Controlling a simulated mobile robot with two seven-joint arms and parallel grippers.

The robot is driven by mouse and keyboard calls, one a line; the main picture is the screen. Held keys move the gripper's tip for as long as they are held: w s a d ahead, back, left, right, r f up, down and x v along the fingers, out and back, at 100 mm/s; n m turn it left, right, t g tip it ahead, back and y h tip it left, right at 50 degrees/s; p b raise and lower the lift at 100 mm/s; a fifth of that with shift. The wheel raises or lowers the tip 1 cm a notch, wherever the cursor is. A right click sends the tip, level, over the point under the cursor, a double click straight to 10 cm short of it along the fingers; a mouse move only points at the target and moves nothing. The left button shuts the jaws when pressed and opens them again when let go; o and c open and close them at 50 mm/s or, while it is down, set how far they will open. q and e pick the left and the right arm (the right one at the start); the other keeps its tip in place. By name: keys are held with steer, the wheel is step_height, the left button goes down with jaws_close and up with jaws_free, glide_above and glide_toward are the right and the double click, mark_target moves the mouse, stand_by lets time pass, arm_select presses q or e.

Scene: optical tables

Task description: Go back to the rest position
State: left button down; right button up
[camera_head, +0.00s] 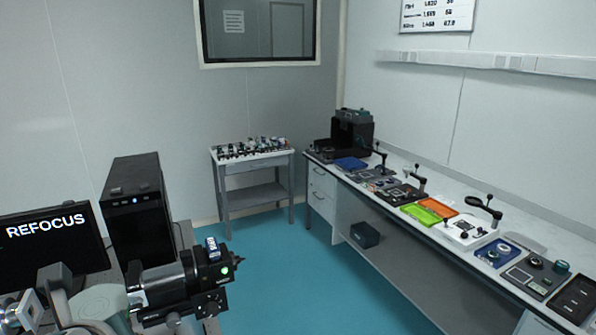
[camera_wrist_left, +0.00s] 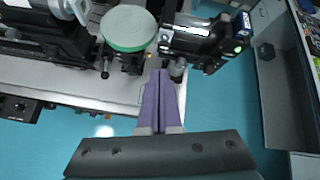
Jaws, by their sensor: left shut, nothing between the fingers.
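My left gripper (camera_wrist_left: 158,103) shows in the left wrist view with its two purple fingers together, shut and empty. Its fingertips are over the edge of a light optical table (camera_wrist_left: 118,98). Near them are a round pale green disc (camera_wrist_left: 129,28) on a mount and a black and silver cylindrical device (camera_wrist_left: 208,38). The same device (camera_head: 172,284) is at the lower left of the head view, with the green disc (camera_head: 100,301) beside it. Whether the fingertips touch anything is not clear. Neither gripper shows in the head view.
A monitor reading REFOCUS (camera_head: 50,245) and a black computer tower (camera_head: 138,215) stand at the left. A small table (camera_head: 252,163) with small parts stands at the back. A long bench (camera_head: 400,225) with trays and instruments lines the right wall. Blue floor (camera_head: 290,270) lies open between them.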

arm_select(q)
steer(key=s+d+r+n+g+h+p, duration=0.1)
steer(key=s+d+r+n+h, duration=0.1)
steer(key=s+n, duration=0.5)
steer(key=s+d+r+n+g+h+p, duration=0.2)
steer(key=s+d+r+n, duration=0.3)
steer(key=s+r+n, duration=0.2)
steer(key=s+d+r+n+g+h+p, duration=0.1)
steer(key=s+d+r+n+g+p, duration=0.1)
steer(key=s+n, duration=0.6)
step_height(320, 180, up, 2)
steer(key=shift+s+d+r+n+h, duration=0.35)
steer(key=shift+d+n, duration=0.35)
steer(key=shift+n, duration=0.5)
steer(key=shift+w+f, duration=0.1)
